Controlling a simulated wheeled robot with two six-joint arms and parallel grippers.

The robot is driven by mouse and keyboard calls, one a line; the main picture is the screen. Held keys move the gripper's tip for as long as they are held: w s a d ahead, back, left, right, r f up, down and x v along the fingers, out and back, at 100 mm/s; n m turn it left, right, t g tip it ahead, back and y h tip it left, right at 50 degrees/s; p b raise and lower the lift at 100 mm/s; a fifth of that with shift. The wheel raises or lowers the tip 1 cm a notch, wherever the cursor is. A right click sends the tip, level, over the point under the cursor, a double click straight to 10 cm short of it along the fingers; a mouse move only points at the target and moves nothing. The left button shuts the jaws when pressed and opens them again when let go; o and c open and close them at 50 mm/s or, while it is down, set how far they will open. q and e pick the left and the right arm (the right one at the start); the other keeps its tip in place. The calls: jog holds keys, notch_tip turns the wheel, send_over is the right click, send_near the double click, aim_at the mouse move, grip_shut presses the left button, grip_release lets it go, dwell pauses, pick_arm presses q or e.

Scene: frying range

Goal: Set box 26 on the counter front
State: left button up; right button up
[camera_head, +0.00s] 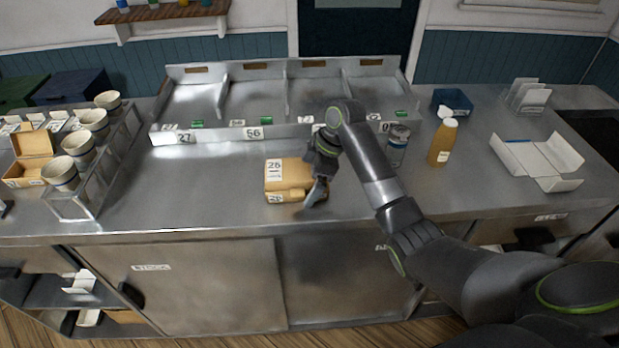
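Box 26 (285,170) is a closed tan carton with white labels reading 26 on its top and front. It appears to rest on the steel counter (200,215), near the counter's front edge and left of my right arm. My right gripper (316,192) is at the box's right end, with one grey finger showing at the front right corner. The other finger is hidden, so I cannot tell whether it grips the box. My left gripper is not in view.
A divided steel rack (290,132) with numbered bays stands behind the box. A wire rack with cups (60,174) and an open carton (32,146) are at left. A can (398,146), a sauce bottle (442,142) and an open white carton (540,158) are at right. The counter left of the box is clear.

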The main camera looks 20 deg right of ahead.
jog(key=b+v, duration=0.1)
jog(key=v, duration=0.5)
jog(key=shift+d+r, duration=0.15)
jog(key=shift+r, duration=0.2)
jog(key=p+v, duration=0.3)
jog(key=v, duration=0.1)
jog(key=shift+p+v, duration=0.6)
jog(key=shift+v, duration=0.15)
